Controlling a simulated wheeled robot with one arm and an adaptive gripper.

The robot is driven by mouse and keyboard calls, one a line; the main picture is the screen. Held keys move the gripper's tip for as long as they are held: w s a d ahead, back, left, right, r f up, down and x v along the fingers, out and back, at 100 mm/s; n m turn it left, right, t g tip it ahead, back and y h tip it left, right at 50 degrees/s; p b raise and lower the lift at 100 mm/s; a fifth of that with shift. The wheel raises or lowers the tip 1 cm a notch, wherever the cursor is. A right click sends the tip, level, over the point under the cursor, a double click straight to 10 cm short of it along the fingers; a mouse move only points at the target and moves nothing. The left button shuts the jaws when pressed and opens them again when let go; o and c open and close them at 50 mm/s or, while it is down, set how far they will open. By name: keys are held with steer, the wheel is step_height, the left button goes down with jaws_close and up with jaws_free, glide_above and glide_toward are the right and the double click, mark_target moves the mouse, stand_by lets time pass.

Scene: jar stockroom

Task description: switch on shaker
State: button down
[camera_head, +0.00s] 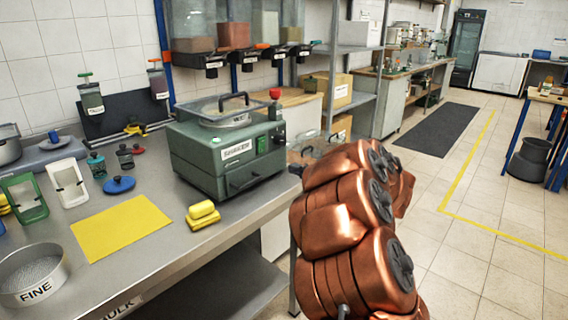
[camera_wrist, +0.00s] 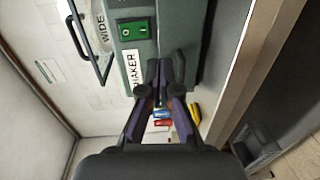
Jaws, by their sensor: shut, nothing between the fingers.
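The shaker (camera_head: 215,165) is a green-grey box on the steel bench, with a lidded top and a black handle. Its front carries a SHAKER label (camera_head: 237,150) and a small green switch (camera_head: 262,145). In the wrist view the green rocker switch (camera_wrist: 133,30) shows large, beside the SHAKER label (camera_wrist: 132,69). My gripper (camera_wrist: 167,66) is shut and empty, its fingertips in front of the shaker's face, below and right of the switch in the picture. I cannot tell whether the tips touch the face. The gripper does not show clearly in the head view.
A yellow mat (camera_head: 120,228), yellow sponges (camera_head: 203,214) and a sieve marked FINE (camera_head: 33,274) lie on the bench left of the shaker. Shelving (camera_head: 350,80) is behind.

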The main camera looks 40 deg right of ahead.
steer(key=shift+s+d+f, duration=0.1)
steer(key=shift+s, duration=0.45)
steer(key=shift+s+d+f, duration=0.1)
steer(key=shift+s, duration=0.4)
steer(key=shift+w, duration=0.1)
